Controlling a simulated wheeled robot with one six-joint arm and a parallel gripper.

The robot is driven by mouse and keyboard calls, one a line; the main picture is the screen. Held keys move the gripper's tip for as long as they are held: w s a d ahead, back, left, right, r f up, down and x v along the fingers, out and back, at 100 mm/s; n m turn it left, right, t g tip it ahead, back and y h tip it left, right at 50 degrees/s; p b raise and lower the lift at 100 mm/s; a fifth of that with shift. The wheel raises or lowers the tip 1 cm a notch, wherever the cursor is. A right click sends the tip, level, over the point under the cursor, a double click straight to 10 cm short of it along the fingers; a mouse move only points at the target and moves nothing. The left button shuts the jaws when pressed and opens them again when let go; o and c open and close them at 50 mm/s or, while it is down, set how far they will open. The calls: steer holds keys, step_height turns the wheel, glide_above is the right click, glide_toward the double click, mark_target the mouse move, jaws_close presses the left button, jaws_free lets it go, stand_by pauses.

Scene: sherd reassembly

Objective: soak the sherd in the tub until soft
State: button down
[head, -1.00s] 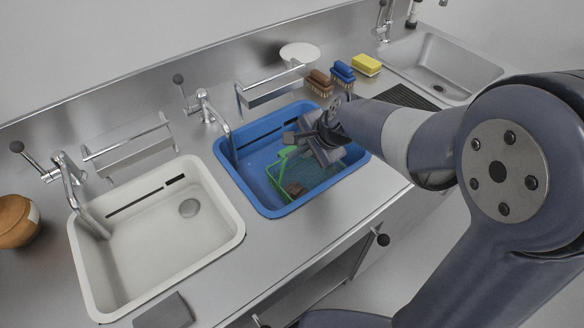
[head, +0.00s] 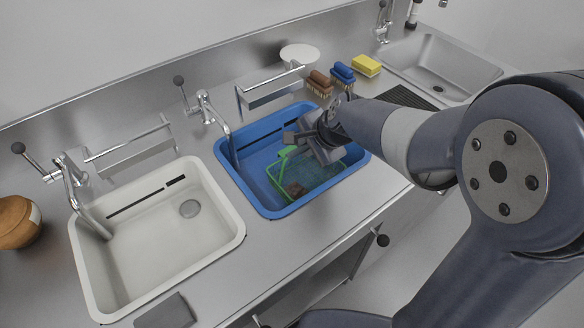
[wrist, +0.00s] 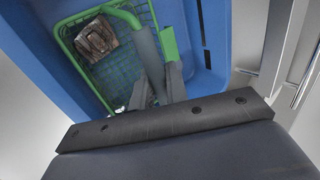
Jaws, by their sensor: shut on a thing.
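The brown sherd (head: 294,189) lies in a green mesh basket (head: 272,176) inside the blue tub (head: 219,152). In the wrist view the sherd (wrist: 96,42) sits near the far corner of the basket (wrist: 66,38). The gripper's fingertips (wrist: 158,88) show close to the handle in the wrist view. The basket is down in the tub. I cannot tell the water level, or whether the sherd is soft.
A white basin (head: 238,228) is to the left of the blue tub, with a tap (head: 72,180) behind it. Brushes (head: 320,82) and a yellow sponge (head: 366,65) lie behind the tub. A steel sink (head: 480,72) is at the far right. A brown pot (head: 14,222) stands at the left edge.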

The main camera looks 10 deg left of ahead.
step_height(320, 180, up, 13)
steer(key=p, duration=1.1)
stand_by(0.6)
steer(key=shift+r, duration=0.1)
stand_by(1.6)
